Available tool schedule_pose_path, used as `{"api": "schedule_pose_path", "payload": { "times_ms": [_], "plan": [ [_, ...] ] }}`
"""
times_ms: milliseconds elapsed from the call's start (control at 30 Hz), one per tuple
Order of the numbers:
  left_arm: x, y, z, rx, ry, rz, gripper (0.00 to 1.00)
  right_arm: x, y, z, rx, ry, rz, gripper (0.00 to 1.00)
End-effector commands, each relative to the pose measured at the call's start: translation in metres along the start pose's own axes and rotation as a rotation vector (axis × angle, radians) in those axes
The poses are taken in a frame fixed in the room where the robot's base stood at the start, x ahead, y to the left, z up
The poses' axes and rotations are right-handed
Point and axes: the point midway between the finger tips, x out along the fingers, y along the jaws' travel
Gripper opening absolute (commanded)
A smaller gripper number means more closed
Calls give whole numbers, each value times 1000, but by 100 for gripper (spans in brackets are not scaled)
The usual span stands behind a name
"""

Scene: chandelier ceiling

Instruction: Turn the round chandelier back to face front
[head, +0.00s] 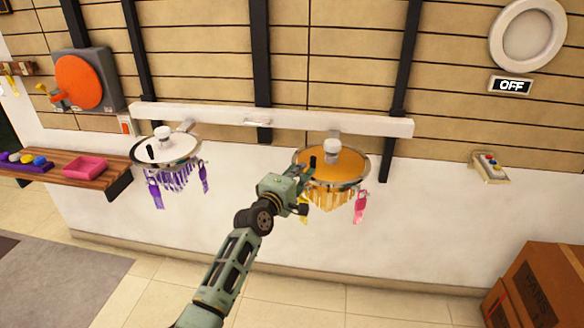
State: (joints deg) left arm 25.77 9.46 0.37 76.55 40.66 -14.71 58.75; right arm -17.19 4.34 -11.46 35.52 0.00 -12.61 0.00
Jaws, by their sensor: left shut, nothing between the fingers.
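Two chandeliers hang from a white rail (225,115) on the wall. The right chandelier (345,168) has a round orange top, a white knob, a short black peg at its left and a yellow fringe. A pink tag (361,206) hangs at its right side. The left chandelier (180,148) has a white round top, a black peg and purple fringe and tags. My left gripper (303,197) is shut and empty at the left front edge of the orange chandelier. It covers part of the fringe there; I cannot tell whether it touches. My right gripper is out of view.
A wooden shelf (110,168) at the left holds a pink tray (86,168) and colored balls. An orange disc (78,82) is above it. An OFF sign (511,86) and a button box (491,168) are on the right wall. Cardboard boxes (535,290) stand lower right.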

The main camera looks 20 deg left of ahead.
Motion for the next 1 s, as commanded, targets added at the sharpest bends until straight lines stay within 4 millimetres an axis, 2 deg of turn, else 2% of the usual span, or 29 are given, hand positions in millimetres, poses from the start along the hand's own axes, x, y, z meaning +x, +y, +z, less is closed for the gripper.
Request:
{"api": "schedule_pose_path", "payload": {
  "times_ms": [400,1000],
  "plan": [
    [-4,1,17,-1,0,0,0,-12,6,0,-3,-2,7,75],
    [-4,0,17,0,0,0,0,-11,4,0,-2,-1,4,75]
  ]
}}
